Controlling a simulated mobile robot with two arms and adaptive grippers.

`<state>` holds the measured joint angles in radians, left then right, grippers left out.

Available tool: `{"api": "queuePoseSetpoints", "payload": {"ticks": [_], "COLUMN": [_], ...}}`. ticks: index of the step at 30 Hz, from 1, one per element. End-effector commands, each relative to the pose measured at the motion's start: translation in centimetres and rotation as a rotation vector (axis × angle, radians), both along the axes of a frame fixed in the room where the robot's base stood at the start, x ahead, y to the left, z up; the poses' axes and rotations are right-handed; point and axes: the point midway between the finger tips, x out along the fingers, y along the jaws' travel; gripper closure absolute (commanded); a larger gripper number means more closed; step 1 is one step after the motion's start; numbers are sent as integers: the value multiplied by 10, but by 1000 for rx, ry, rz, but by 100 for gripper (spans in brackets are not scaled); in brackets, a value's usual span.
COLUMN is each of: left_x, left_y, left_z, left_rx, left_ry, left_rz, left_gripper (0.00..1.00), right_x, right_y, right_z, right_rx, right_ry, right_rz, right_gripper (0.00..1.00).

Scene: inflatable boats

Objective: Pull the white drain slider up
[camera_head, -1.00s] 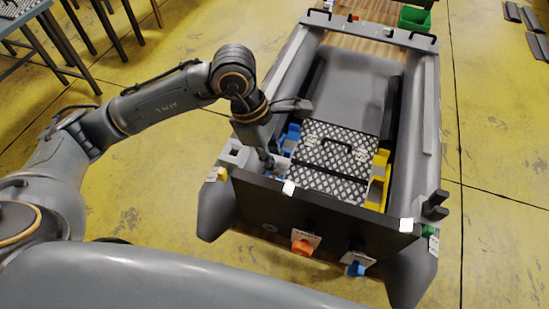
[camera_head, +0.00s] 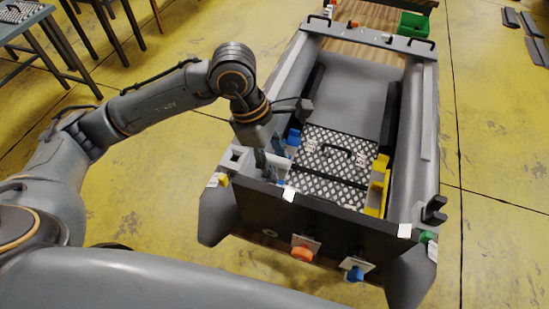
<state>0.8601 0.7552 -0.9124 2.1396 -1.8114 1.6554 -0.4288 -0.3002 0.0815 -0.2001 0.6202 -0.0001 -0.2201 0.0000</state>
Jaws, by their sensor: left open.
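The grey inflatable boat (camera_head: 427,130) has a dark transom board (camera_head: 320,222) facing me. My left gripper (camera_head: 271,176) points down just inside the transom at its left end, with its fingers apart. A small white part (camera_head: 281,162) shows right beside the fingers. It may be the white drain slider, but the fingers and the transom hide much of that spot, and I cannot tell if they touch it. White pieces also sit on the transom's top edge, one near the gripper (camera_head: 289,195) and one at the right (camera_head: 405,230). My right gripper is out of view.
Blue parts (camera_head: 294,137) stand close to the gripper. A checkered plate case (camera_head: 325,165) and a yellow bracket (camera_head: 377,187) lie in the boat. An orange knob (camera_head: 302,254) and a blue knob (camera_head: 354,274) are on the transom's outer face.

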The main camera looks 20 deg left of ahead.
Motion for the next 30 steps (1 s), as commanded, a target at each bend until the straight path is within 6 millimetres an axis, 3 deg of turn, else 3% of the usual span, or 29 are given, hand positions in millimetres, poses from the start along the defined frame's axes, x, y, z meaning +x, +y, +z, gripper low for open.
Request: {"api": "queuePoseSetpoints", "payload": {"ticks": [21,30], "left_x": [0,0], "left_y": [0,0], "left_z": [66,70], "left_rx": [0,0], "left_ry": [-2,0], "left_rz": [0,0], "left_gripper": [55,55], "right_x": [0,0], "right_y": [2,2], "right_z": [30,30], "right_rx": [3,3], "right_ry": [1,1], "right_rz": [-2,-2], "right_gripper": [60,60]}}
